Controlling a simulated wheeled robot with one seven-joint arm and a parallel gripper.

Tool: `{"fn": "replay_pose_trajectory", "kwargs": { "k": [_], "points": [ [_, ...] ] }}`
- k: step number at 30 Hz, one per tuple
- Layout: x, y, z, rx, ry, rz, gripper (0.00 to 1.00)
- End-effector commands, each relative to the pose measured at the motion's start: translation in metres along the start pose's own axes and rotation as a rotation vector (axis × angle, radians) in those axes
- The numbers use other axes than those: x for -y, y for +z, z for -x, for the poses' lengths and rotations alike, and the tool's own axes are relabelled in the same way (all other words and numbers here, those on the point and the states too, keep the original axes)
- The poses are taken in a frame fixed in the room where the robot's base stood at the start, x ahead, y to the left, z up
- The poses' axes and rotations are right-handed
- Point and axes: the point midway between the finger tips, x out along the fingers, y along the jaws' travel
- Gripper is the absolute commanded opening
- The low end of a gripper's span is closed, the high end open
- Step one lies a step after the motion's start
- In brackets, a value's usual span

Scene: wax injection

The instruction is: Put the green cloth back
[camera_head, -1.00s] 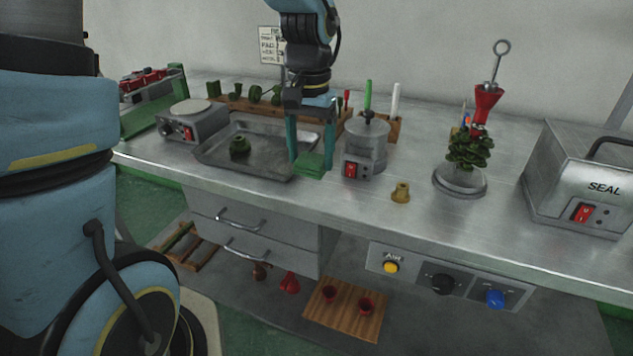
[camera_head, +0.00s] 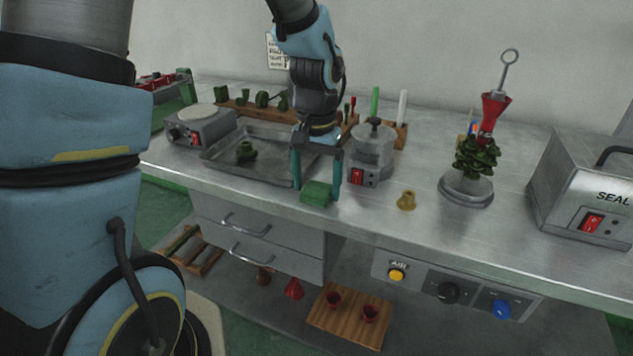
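The green cloth (camera_head: 317,192) shows as a small folded block at the front of the metal counter, right of the tray's front corner. My gripper (camera_head: 316,189) points down, with one blue-green finger on each side of the cloth. The fingers appear shut on it, as the cloth has moved along with them. I cannot tell whether its underside touches the counter or hangs just above it.
A metal pot (camera_head: 372,150) with a red switch stands close on the right. A small brass piece (camera_head: 407,200) stands farther right. The counter's front edge is close.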

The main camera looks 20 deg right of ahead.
Motion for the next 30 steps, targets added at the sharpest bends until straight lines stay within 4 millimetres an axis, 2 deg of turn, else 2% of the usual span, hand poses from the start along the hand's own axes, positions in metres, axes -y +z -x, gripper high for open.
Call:
{"fn": "replay_pose_trajectory", "kwargs": {
  "k": [2, 9, 14, 24, 30],
  "points": [
    [0.000, 0.000, 0.000, 0.000, 0.000, 0.000, 1.00],
    [0.000, 0.000, 0.001, 0.000, 0.000, 0.000, 1.00],
    [0.000, -0.001, 0.013, -0.003, 0.000, 0.001, 1.00],
    [0.000, -0.002, 0.082, -0.006, -0.001, 0.000, 1.00],
    [0.000, -0.001, 0.112, -0.002, 0.000, 0.001, 1.00]
  ]
}}
